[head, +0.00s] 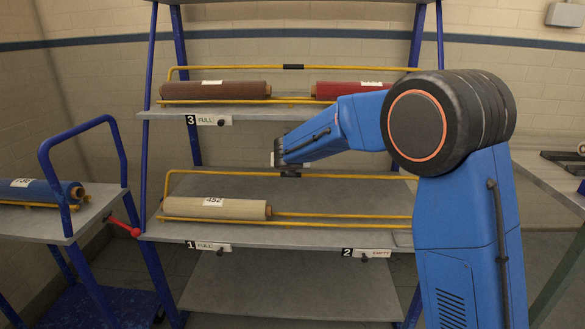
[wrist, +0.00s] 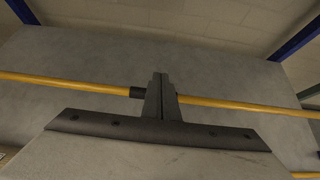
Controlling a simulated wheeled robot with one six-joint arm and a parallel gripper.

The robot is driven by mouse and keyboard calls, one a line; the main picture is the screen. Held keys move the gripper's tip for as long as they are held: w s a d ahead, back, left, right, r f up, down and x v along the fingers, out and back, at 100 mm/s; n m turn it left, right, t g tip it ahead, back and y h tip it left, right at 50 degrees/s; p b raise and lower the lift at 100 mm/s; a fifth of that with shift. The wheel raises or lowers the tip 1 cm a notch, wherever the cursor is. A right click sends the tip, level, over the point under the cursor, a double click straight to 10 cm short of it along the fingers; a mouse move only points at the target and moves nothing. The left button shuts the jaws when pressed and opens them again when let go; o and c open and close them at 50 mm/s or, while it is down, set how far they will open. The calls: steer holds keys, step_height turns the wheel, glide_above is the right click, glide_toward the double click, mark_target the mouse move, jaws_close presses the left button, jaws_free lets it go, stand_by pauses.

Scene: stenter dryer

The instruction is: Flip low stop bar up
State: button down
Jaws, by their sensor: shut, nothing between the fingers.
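The low stop bar (head: 220,172) is a yellow bar above the lower shelf, behind and higher than the cream roll (head: 190,208). It has a black sleeve (head: 290,174) near its middle. My gripper (head: 277,160) is by this sleeve in the head view. In the wrist view my gripper (wrist: 160,85) has its fingers shut together and empty. The yellow bar (wrist: 60,81) passes behind the fingers there, with part of the black sleeve (wrist: 137,92) showing on their left. I cannot tell whether the fingers touch the bar.
The upper shelf (head: 265,114) holds a brown roll (head: 215,90) and a red roll (head: 350,88), with another yellow bar (head: 235,67) above. A cart (head: 45,224) with a blue roll (head: 40,191) stands left. The lower shelf's right side has bare yellow rails (head: 340,220).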

stand_by(0.6)
step_height(320, 180, up, 13)
steer(key=s, duration=0.2)
stand_by(0.4)
